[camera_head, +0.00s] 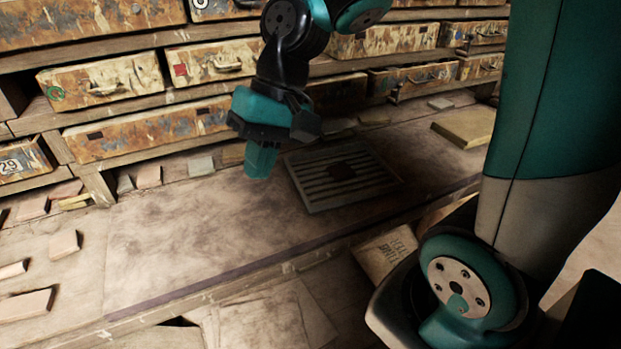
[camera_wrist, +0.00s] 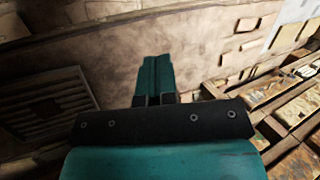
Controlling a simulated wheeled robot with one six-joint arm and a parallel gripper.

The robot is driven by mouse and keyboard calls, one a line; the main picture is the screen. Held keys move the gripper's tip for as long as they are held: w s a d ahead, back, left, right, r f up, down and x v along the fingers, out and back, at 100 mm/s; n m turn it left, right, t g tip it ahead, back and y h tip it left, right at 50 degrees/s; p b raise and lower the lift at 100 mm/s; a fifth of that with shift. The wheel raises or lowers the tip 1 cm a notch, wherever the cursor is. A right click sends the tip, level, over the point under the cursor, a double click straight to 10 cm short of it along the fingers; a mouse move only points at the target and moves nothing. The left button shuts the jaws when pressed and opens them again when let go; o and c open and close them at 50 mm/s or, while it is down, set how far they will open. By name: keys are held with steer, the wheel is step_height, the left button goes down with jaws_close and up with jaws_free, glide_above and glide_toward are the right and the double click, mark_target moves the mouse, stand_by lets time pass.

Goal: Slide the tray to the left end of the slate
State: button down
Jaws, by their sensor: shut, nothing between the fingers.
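The tray (camera_head: 312,190) is a grey, slatted, square piece lying flat on the slate, right of its middle in the head view. A dark round patch shows at the tray's centre. In the wrist view the tray (camera_wrist: 72,135) is at the left. The slate (camera_head: 190,230) is a long brownish slab; its left end is at the left of the head view, bare. My gripper (camera_head: 259,174) has its teal fingers together and empty, pointing down, left of the tray. The fingers (camera_wrist: 157,60) also show in the wrist view. I cannot tell whether the fingertips touch the slate.
Shelves of worn drawers (camera_head: 150,132) stand behind the slate. Small tile pieces (camera_head: 148,177) lie along its back edge and left of it. A yellowish block (camera_head: 466,127) lies at the right. The slate left of the tray looks clear apart from my gripper.

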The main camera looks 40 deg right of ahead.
steer(key=w+d+f+m+y, duration=0.2)
steer(key=w+d+f+m, duration=0.2)
steer(key=w+d+m, duration=0.6)
steer(key=m+t+y+p, duration=0.1)
steer(key=m, duration=0.4)
glide_above(313, 192)
steer(key=s+d, duration=0.1)
steer(key=d, duration=0.3)
step_height(313, 192, down, 5)
steer(key=d+f+m, duration=0.1)
steer(key=d, duration=0.1)
steer(key=s+d+f+m, duration=0.1)
steer(key=d, duration=0.1)
steer(key=d+f+m+t, duration=0.1)
steer(key=d+f+m, duration=0.1)
steer(key=shift+s+d+y, duration=0.2)
steer(key=shift+d+y, duration=0.05)
steer(key=shift+y, duration=0.15)
steer(key=shift+f+m, duration=0.3)
steer(key=p+x, duration=0.1)
steer(key=x, duration=0.8)
steer(key=shift+w+a+p, duration=0.1)
steer(key=shift+a+p, duration=0.05)
steer(key=shift+p, duration=0.2)
steer(key=shift+w+a+p, duration=0.25)
steer(key=shift+a+p, duration=0.25)
steer(key=shift+a, duration=0.75)
steer(key=shift+w+a+f, duration=0.2)
steer(key=shift+w+a, duration=0.05)
steer(key=shift+a, duration=0.5)
